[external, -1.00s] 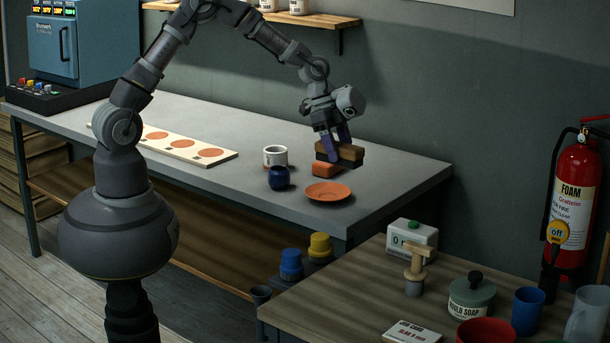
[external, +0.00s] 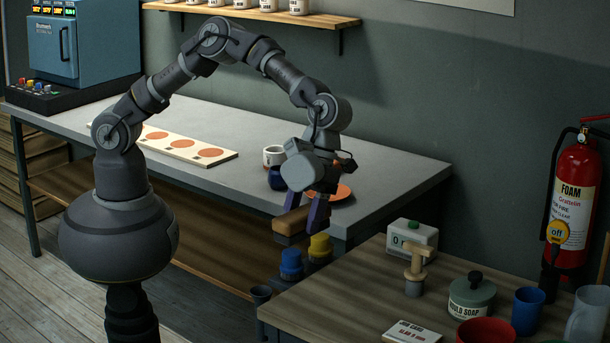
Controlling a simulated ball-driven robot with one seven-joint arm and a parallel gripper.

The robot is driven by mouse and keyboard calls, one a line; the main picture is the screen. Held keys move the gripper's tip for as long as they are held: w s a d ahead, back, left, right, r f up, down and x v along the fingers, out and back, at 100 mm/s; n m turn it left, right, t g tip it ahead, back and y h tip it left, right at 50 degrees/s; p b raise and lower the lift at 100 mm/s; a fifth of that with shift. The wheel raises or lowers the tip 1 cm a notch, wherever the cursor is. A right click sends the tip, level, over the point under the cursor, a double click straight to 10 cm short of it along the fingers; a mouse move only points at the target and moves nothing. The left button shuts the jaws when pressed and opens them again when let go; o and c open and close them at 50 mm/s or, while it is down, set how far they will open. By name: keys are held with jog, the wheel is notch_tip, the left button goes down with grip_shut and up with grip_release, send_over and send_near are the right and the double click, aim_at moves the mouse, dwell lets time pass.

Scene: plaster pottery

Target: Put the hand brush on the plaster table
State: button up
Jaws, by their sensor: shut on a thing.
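My gripper (external: 306,216) is shut on the hand brush (external: 290,223), a brown wooden block with a dark underside. It holds the brush in the air in front of the grey table's front edge. In the picture the brush appears just above the blue-capped and yellow-capped containers. The grey-topped table (external: 400,180) is behind the gripper. A wood-topped table (external: 340,295) stands at the front right, to the right of the brush. No label shows which is the plaster table.
The wood-topped table holds a white timer box (external: 412,238), a wooden-handled tool (external: 414,275), a green soap jar (external: 471,298), a card (external: 411,333), a red bowl (external: 486,332) and a blue cup (external: 527,312). Its left part is clear. A terracotta plate (external: 343,192) is on the grey table.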

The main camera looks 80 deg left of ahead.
aim_at(304, 236)
jog(key=shift+w+a+f, duration=0.1)
jog(key=shift+f, duration=1.05)
jog(key=shift+w+a+f, duration=0.1)
jog(key=shift+f, duration=1.05)
jog(key=shift+f, duration=0.1)
notch_tip(304, 236, down, 10)
jog(key=b, duration=0.3)
jog(key=shift+b, duration=0.4)
jog(key=o, duration=1.1)
